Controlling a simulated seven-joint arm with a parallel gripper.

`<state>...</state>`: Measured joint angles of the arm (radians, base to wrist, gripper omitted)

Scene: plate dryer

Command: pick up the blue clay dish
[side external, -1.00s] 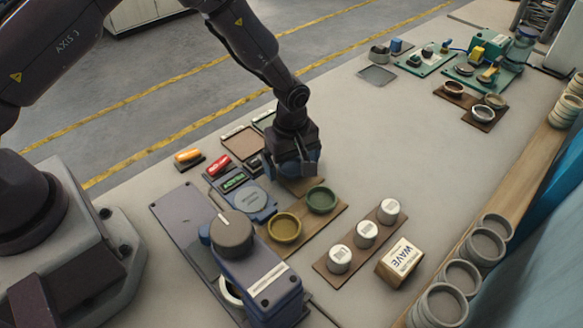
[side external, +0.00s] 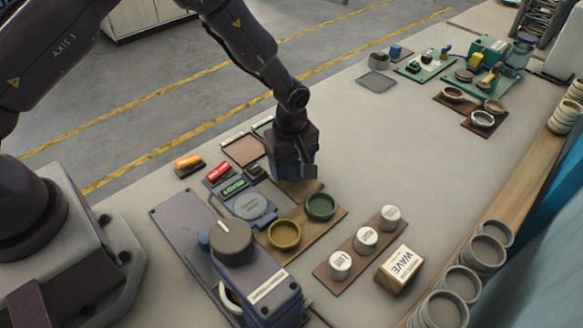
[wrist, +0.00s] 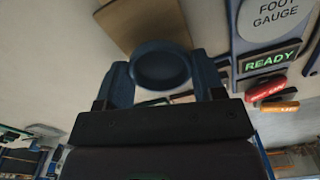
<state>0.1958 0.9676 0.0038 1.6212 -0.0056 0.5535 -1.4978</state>
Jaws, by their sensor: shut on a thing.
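The blue clay dish (wrist: 160,68) is a round, dark blue bowl with a raised rim, seen between my two blue fingers in the wrist view. My gripper (wrist: 163,80) is shut on it, one finger against each side. In the side view my gripper (side external: 293,168) is over the far end of a brown wooden board (side external: 312,193). The dish cannot be made out there behind the fingers and gripper body. I cannot tell how far it is above the board.
Yellow (side external: 284,234) and green (side external: 320,206) dishes sit on the same board. A foot gauge with a green READY display (side external: 234,187) is to the left. A blue-grey machine with a knob (side external: 231,240) stands in front. White-lidded jars (side external: 365,239) are at right; bare table lies beyond.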

